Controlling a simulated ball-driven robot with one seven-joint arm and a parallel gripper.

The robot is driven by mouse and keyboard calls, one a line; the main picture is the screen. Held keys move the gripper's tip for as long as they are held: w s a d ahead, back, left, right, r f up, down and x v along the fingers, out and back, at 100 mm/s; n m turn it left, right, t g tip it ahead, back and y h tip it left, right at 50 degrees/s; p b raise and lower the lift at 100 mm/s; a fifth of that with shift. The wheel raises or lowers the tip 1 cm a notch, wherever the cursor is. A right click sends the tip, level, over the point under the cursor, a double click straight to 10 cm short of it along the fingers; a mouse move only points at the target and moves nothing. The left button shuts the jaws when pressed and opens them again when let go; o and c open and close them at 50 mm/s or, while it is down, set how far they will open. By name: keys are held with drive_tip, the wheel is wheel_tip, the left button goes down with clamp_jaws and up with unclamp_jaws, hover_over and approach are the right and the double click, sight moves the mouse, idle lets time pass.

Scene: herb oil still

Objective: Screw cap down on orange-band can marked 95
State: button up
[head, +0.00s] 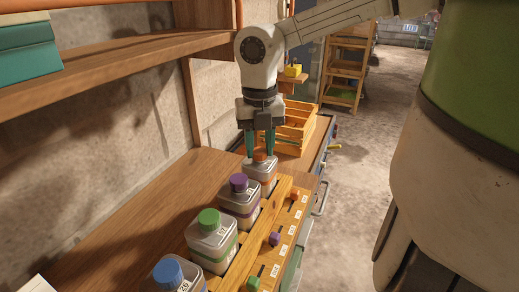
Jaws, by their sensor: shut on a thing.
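The orange-band can (262,174) is a pale square can with an orange band, standing upright at the far end of a row of cans. Its marking is too small to read. The orange cap (259,157) sits at the top of the can, between the fingers; whether it is fully seated cannot be told. My gripper (260,148) points straight down from above, its two green fingers shut on the orange cap from either side.
Purple-capped (240,200), green-capped (211,240) and blue-capped (178,276) cans stand nearer along the wooden bench (150,205). A labelled strip with small coloured knobs (294,195) runs to their right. A wooden crate (298,125) stands behind. A shelf (130,62) overhangs the left.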

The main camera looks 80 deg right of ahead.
drive_tip(key=shift+m+b, duration=0.8)
drive_tip(key=shift+m, duration=1.2)
drive_tip(key=o, duration=1.1)
drive_tip(key=shift+r, duration=0.1)
drive_tip(key=shift+c, duration=0.2)
drive_tip(key=shift+r+n+p, duration=0.15)
drive_tip(key=shift+n+p, duration=0.4)
drive_tip(key=shift+n, duration=0.35)
drive_tip(key=n+p, duration=0.1)
drive_tip(key=n, duration=0.3)
drive_tip(key=n+p, duration=0.2)
drive_tip(key=n, duration=0.5)
drive_tip(key=shift+p, duration=0.3)
drive_tip(key=n+p, duration=0.1)
drive_tip(key=n, duration=0.5)
drive_tip(key=shift+f, duration=0.2)
drive_tip(key=n+p, duration=0.1)
drive_tip(key=n, duration=0.5)
